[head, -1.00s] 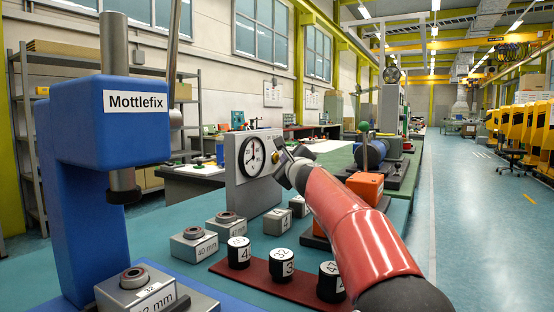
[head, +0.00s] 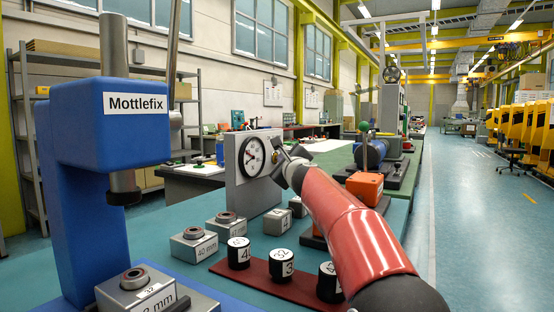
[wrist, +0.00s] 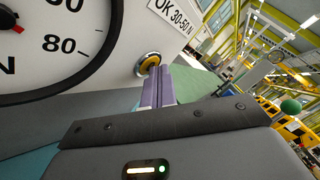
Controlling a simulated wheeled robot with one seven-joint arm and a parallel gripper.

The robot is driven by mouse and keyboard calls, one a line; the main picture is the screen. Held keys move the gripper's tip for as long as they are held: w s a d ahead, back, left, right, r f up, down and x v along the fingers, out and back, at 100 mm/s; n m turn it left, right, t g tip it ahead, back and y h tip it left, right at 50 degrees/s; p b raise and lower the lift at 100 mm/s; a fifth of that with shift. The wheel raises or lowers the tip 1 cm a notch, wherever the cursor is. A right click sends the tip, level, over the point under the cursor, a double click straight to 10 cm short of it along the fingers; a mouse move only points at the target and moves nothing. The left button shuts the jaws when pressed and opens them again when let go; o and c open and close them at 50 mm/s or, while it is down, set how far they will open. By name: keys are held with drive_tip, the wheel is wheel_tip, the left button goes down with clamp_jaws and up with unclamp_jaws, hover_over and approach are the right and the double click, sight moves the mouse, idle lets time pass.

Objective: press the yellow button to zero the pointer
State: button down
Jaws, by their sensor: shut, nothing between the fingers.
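The yellow button (wrist: 149,64) sits in a round metal collar on the gauge's pale face, beside the dial, in the wrist view. My gripper (wrist: 156,72) is shut and empty, its fingertips right at the button and covering part of it. I cannot tell whether they touch it or whether it is pushed in. The dial (head: 252,157) is on the front of the grey gauge stand (head: 245,190) in the head view. In the wrist view only part of the dial (wrist: 60,50) shows, with a red pointer tip at the left edge. The zero mark is not readable.
A blue Mottlefix press (head: 85,150) stands at the left. Black numbered cylinders sit on a red board (head: 262,283), and grey blocks such as the 40 mm one (head: 194,246) stand before the gauge. An orange block (head: 364,187) is close right of my arm.

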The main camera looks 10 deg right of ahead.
drive_tip(key=shift+s+d+b, duration=0.3)
drive_tip(key=shift+s+d, duration=0.2)
drive_tip(key=shift+d, duration=0.15)
drive_tip(key=s+d, duration=0.1)
drive_tip(key=d, duration=0.1)
drive_tip(key=s+d+b, duration=0.1)
drive_tip(key=s+d, duration=0.1)
drive_tip(key=shift+b, duration=0.3)
idle(0.4)
drive_tip(key=shift+d, duration=0.1)
idle(0.4)
